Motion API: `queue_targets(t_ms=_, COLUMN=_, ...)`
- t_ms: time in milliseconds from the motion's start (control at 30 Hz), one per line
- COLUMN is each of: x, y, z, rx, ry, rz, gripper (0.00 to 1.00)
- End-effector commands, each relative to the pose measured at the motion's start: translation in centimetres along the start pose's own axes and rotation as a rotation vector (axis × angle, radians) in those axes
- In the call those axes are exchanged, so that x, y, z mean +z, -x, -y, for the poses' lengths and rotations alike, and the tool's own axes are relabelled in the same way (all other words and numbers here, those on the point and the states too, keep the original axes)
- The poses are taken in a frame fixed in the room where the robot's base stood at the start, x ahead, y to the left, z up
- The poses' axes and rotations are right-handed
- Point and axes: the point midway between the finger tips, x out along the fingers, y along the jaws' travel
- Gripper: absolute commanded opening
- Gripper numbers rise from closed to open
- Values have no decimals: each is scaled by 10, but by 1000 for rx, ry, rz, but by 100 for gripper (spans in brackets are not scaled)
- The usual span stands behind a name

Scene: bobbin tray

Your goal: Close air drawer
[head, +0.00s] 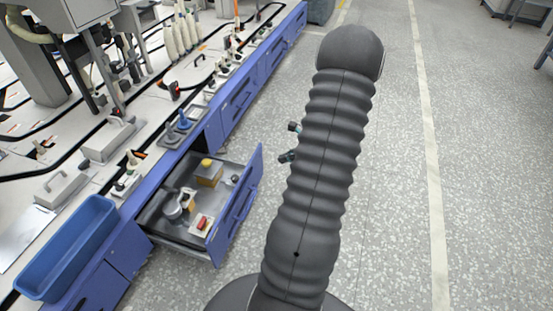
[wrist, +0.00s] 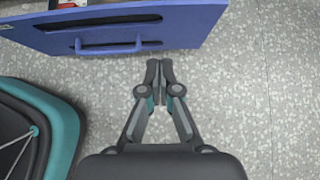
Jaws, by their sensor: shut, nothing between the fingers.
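The open drawer (head: 236,213) has a blue front with a handle and is pulled out from the blue bench. Inside it lie a yellow-topped box (head: 208,172), a round metal part (head: 172,209) and a block with a red top (head: 202,223). In the wrist view the drawer's blue front (wrist: 190,28) and its handle (wrist: 108,47) fill the top left. My gripper (wrist: 160,65) is shut and empty, its tips just short of the lower edge of the drawer front, right of the handle. In the head view my arm hides most of the gripper; only small finger parts show left of it.
A blue bin (head: 68,245) stands on the bench at the left. Further blue drawers (head: 238,100) along the bench are shut. The speckled floor (head: 390,200) to the right is clear, with a pale line along it.

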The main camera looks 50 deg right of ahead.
Motion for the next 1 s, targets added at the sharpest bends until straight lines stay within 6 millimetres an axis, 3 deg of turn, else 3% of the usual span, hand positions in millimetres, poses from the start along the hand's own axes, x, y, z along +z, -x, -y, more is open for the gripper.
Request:
queue_targets(t_ms=467, x=0, y=-89, z=-2, rx=4, ry=2, rz=-2, gripper=0)
queue_targets(t_ms=700, x=23, y=-108, z=-1, rx=1, ry=4, rz=-1, gripper=0)
queue_targets(t_ms=1000, x=28, y=-113, z=-1, rx=1, ry=2, rz=-1, gripper=0)
